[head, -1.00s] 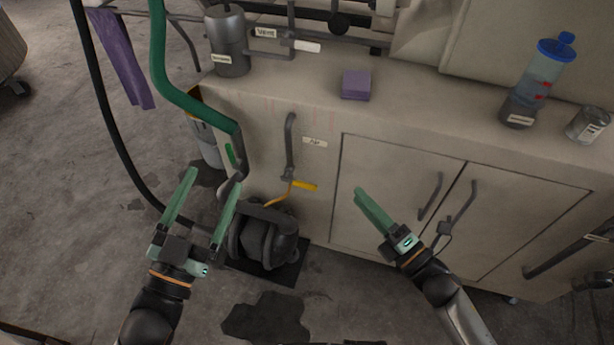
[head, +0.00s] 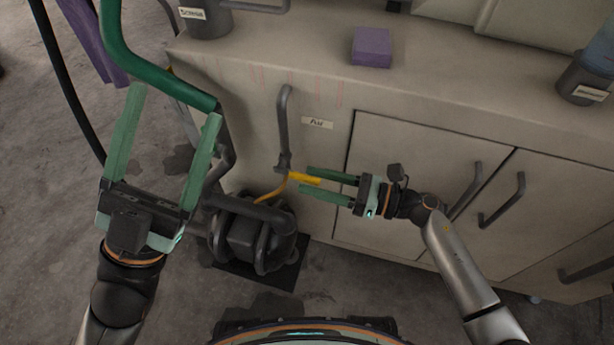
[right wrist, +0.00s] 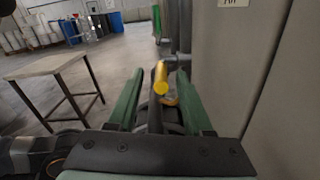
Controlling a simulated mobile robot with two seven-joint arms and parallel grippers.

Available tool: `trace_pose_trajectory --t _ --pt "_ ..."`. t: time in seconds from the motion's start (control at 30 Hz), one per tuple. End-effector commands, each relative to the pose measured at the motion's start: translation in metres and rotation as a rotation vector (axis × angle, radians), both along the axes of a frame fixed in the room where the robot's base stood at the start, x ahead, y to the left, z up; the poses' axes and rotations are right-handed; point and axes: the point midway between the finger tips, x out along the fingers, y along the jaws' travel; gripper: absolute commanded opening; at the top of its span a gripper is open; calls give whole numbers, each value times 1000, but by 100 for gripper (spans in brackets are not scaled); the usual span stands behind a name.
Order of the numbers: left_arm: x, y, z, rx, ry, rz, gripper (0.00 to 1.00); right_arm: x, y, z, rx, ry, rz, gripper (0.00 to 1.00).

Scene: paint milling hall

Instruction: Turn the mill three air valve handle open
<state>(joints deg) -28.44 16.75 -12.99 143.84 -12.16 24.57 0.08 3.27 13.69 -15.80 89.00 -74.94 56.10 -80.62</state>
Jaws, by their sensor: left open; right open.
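The yellow air valve handle (head: 303,178) sticks out to the right from a dark pipe (head: 284,130) on the front of the pale cabinet. A label reading "Air" (head: 317,123) is right of the pipe. My right gripper (head: 304,180) is open, its green fingertips at the handle's free end. In the right wrist view the handle (right wrist: 161,80) points at the camera, between the open fingers and near their tips; I cannot tell whether they touch it. My left gripper (head: 176,102) is open and empty, in front of the green hose.
A dark pump (head: 245,238) with a yellow hose sits on the floor below the valve. A green hose (head: 150,78) hangs at left. Cabinet doors (head: 420,170) with bar handles are at right. A purple block (head: 371,47) lies on the top. A small table (right wrist: 52,68) shows in the wrist view.

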Motion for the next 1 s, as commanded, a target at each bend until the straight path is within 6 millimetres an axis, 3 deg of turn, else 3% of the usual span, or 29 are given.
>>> trace_pose_trajectory --t 0.2,0.47,0.93,1.0 --pt "0 0 -2 -2 3 -2 80 7 18 0 1 0 -2 51" --pt "0 0 -2 -2 3 -2 80 7 19 0 0 1 -2 51" --pt "0 0 -2 -2 3 -2 80 7 19 0 0 1 -2 0" --pt "0 0 -2 -2 3 -2 80 7 19 0 0 1 -2 0"
